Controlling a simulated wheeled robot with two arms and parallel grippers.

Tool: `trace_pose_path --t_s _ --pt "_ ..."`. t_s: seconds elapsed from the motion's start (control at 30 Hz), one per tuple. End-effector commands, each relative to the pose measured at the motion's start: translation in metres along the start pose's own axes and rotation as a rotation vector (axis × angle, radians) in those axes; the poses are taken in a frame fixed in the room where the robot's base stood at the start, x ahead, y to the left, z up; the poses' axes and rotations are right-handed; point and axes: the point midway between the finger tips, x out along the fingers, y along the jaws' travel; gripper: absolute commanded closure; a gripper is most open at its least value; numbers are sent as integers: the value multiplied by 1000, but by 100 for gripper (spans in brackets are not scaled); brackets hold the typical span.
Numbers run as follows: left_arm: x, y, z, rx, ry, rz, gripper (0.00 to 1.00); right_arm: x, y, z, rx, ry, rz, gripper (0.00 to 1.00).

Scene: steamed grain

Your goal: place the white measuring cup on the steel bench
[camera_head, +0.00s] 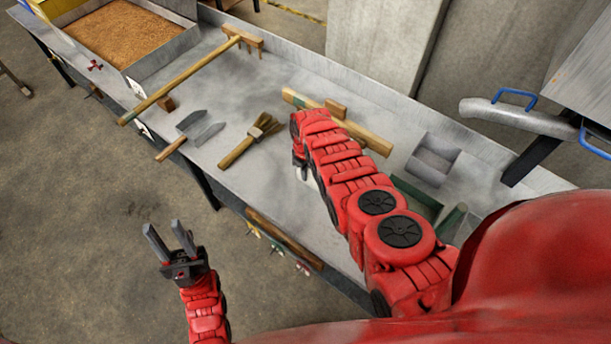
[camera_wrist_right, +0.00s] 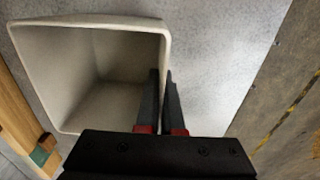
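The white measuring cup (camera_wrist_right: 95,65) is a square, open-topped, empty vessel in the right wrist view. My right gripper (camera_wrist_right: 163,80) straddles its right wall, one finger inside and one outside, closed on that wall. In the head view my right gripper (camera_head: 301,165) is over the steel bench (camera_head: 285,205), and my red arm hides most of it and the cup. I cannot tell whether the cup touches the bench. My left gripper (camera_head: 168,236) is open and empty, over the floor in front of the bench.
A brush (camera_head: 250,140), a trowel (camera_head: 190,135), a long wooden rake (camera_head: 190,78) and a wooden-handled tool (camera_head: 365,135) lie on the bench. A grain tray (camera_head: 175,47) is at the far left, a grey metal scoop (camera_head: 433,158) at the right. Bare steel shows around the brush.

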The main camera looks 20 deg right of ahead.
Motion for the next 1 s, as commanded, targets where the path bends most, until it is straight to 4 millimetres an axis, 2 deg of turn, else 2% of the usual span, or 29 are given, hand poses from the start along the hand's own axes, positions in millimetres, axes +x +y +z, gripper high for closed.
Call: trace_pose_path --t_s 0.23,0.4,0.43,0.77,0.87,1.0 --pt "-3 0 0 0 0 0 60 3 0 0 0 1 0 100" --pt "-2 0 0 0 0 0 60 1 0 0 0 0 0 69" --pt "-2 0 0 0 0 0 60 1 0 0 0 0 0 66" --pt "2 0 0 0 0 0 60 -2 0 0 0 0 0 66" --pt "13 -1 -2 0 0 0 60 -14 0 -1 0 1 0 66" --pt "38 -2 -6 0 0 0 60 -40 0 0 1 1 1 66"
